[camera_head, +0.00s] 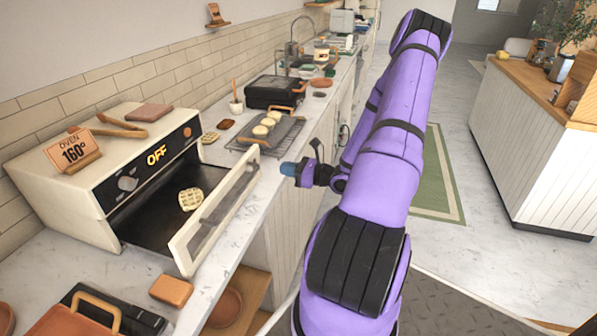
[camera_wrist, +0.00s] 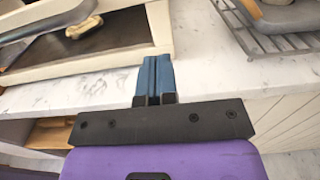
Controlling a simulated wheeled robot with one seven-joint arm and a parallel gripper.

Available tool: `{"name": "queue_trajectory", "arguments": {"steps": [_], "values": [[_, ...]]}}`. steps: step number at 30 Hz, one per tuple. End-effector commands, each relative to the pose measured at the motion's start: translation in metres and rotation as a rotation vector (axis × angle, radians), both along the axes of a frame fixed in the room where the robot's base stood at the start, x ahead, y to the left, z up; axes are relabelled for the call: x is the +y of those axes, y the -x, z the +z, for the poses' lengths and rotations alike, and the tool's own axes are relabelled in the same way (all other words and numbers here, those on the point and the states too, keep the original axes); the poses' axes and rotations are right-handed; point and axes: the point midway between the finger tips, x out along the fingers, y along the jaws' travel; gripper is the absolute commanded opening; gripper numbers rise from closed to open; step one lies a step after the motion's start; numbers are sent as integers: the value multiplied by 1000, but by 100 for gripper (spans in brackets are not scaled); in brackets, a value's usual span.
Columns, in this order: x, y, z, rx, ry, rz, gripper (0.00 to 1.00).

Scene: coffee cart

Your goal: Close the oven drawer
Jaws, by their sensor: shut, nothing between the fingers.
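The white oven (camera_head: 115,180) stands on the counter at the left, with its display reading OFF. Its drawer (camera_head: 215,217) is pulled out, with a pale front panel and a grey handle bar, and a waffle (camera_head: 191,199) lies on the dark surface inside. My gripper (camera_head: 289,169) is shut and empty, to the right of the drawer front and apart from it in the head view. In the wrist view the blue fingertips (camera_wrist: 154,75) are together above the counter edge, close to the corner of the drawer (camera_wrist: 158,28).
A wire rack (camera_head: 265,135) with a tray of round buns stands behind the drawer on the counter (camera_head: 240,235). A brown block (camera_head: 171,290) and a black appliance (camera_head: 110,315) lie in front. A sign reading 160° (camera_head: 73,150) and tongs (camera_head: 108,127) are on top of the oven.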

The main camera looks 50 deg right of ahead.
Motion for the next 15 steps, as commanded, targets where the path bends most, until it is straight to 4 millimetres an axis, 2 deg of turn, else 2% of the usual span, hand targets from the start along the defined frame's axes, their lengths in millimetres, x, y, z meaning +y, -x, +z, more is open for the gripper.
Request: {"name": "queue_trajectory", "arguments": {"steps": [3,9,15], "values": [[9,-21,0,-1,-1,3,0],[19,-50,0,0,-1,2,0],[24,-65,0,1,-1,0,0]]}}
